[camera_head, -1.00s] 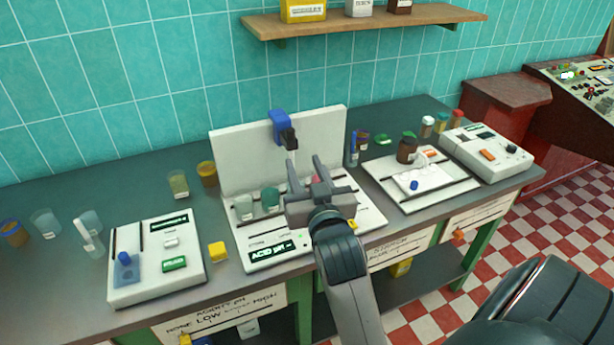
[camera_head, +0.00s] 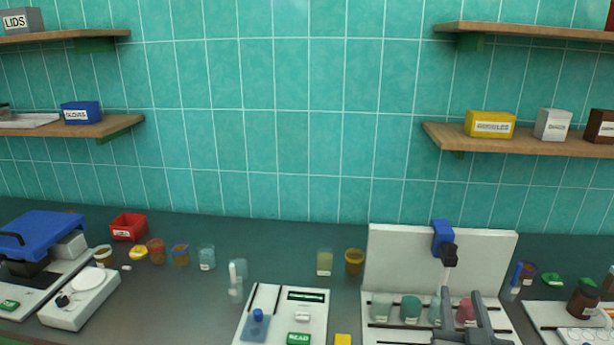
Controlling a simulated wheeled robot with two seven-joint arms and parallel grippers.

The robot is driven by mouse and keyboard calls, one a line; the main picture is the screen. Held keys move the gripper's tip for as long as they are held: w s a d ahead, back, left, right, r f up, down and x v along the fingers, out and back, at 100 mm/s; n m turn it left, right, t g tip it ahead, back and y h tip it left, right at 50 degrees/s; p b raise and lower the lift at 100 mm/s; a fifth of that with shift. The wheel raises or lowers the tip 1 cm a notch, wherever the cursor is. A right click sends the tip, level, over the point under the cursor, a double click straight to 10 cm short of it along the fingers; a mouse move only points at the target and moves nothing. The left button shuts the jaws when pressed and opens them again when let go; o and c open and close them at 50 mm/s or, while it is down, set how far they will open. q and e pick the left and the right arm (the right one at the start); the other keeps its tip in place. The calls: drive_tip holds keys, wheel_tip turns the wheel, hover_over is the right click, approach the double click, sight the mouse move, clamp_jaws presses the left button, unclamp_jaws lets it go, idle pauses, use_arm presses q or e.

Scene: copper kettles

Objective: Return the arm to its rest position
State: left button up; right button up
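My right gripper (camera_head: 461,298) shows at the lower right, its two fingers spread apart with nothing seen between them. It is in front of the white station (camera_head: 492,246) with the upright back panel, overlapping its row of jars. A pink jar (camera_head: 466,310) and a teal jar (camera_head: 411,307) stand there, the pink one partly behind a finger. I cannot tell whether the fingers touch any jar. The rest of my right arm is cut off by the lower edge. My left gripper is out of view.
A blue probe holder (camera_head: 443,240) juts from the panel above my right gripper. A white device with a green button (camera_head: 299,339) stands to the left. Several jars, a red bin (camera_head: 128,227) and a blue-topped machine (camera_head: 44,233) line the counter. Shelves hang above on both sides.

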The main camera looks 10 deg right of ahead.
drive_tip(key=s+a+f+n+g+y, duration=0.1)
drive_tip(key=s+a+f+g+y, duration=0.15)
drive_tip(key=f, duration=0.45)
drive_tip(key=s+a+f+n+g+y, duration=0.1)
drive_tip(key=s+a+f+g, duration=0.1)
drive_tip(key=s+f, duration=0.3)
drive_tip(key=s+a+f+n+g+y, duration=0.1)
drive_tip(key=s+a+f+n+g, duration=0.15)
drive_tip(key=f, duration=0.55)
drive_tip(key=s+a+f+n+g+y, duration=0.1)
drive_tip(key=s+a+f+g, duration=0.2)
drive_tip(key=s+f, duration=0.45)
drive_tip(key=s+a+f+n+g+y, duration=0.1)
drive_tip(key=s+a+f+g, duration=0.3)
drive_tip(key=s, duration=0.6)
drive_tip(key=s+d+f+x, duration=0.1)
drive_tip(key=s+x, duration=0.2)
drive_tip(key=x, duration=1.1)
drive_tip(key=s+x, duration=0.3)
drive_tip(key=x, duration=1.1)
drive_tip(key=s+d+f+g+b, duration=0.1)
drive_tip(key=s+d+f, duration=0.2)
drive_tip(key=s+f, duration=1.5)
drive_tip(key=shift+s+f+g, duration=0.3)
drive_tip(key=shift+s+f, duration=0.05)
drive_tip(key=shift+f, duration=0.35)
